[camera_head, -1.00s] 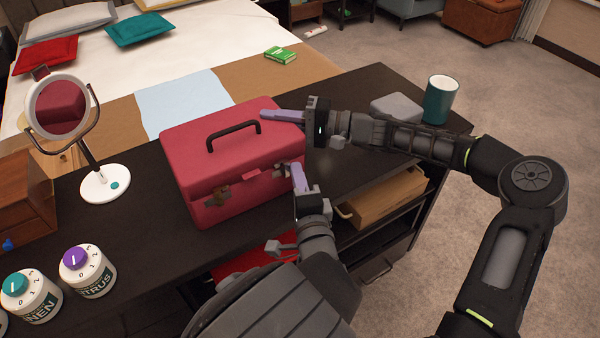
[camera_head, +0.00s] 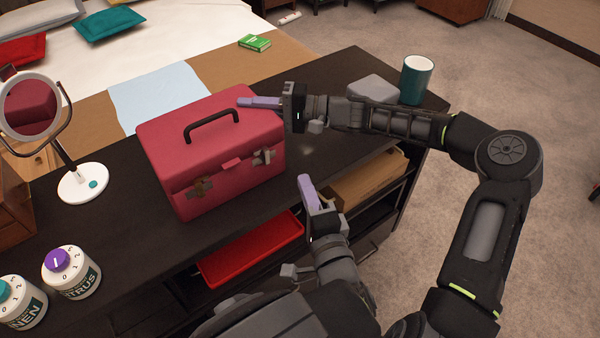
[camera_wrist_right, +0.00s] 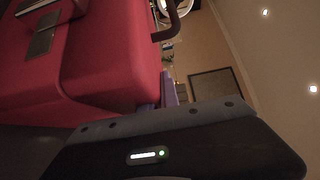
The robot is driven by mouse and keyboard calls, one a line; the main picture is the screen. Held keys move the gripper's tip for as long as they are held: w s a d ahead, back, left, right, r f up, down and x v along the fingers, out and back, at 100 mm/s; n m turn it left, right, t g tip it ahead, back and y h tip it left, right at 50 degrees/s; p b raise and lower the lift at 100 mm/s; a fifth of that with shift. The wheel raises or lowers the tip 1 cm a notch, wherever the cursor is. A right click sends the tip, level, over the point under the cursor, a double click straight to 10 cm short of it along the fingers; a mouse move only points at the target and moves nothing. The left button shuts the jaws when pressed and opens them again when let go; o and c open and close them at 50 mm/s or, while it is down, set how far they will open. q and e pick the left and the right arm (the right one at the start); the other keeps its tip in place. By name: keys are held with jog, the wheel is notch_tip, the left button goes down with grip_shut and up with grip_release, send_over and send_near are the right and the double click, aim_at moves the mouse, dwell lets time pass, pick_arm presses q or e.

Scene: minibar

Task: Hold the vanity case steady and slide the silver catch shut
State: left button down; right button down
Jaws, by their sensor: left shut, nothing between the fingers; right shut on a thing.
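The red vanity case (camera_head: 215,140) stands upright on the dark counter with its lid down and its black handle (camera_head: 211,126) on top. A silver catch (camera_head: 264,157) is on the right of its front; whether it is fully shut is too small to tell. A brownish catch (camera_head: 200,188) is on the left of the front. My right gripper (camera_head: 260,102) is shut on the case at its upper right end; the case (camera_wrist_right: 110,60) fills the left of the right wrist view. My left gripper (camera_head: 307,188) is shut and empty, apart from the case, to the right of the silver catch.
The counter (camera_head: 120,215) also holds a mirror (camera_head: 80,182), labelled jars (camera_head: 72,272), a grey box (camera_head: 373,89) and a teal cup (camera_head: 416,80). Below are a red tray (camera_head: 250,248) and a brown box (camera_head: 370,180). A bed (camera_head: 180,40) stands behind.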

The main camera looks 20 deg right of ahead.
dwell(0.4)
jog(key=c, duration=1.5)
grip_release()
jog(key=v, duration=1.2)
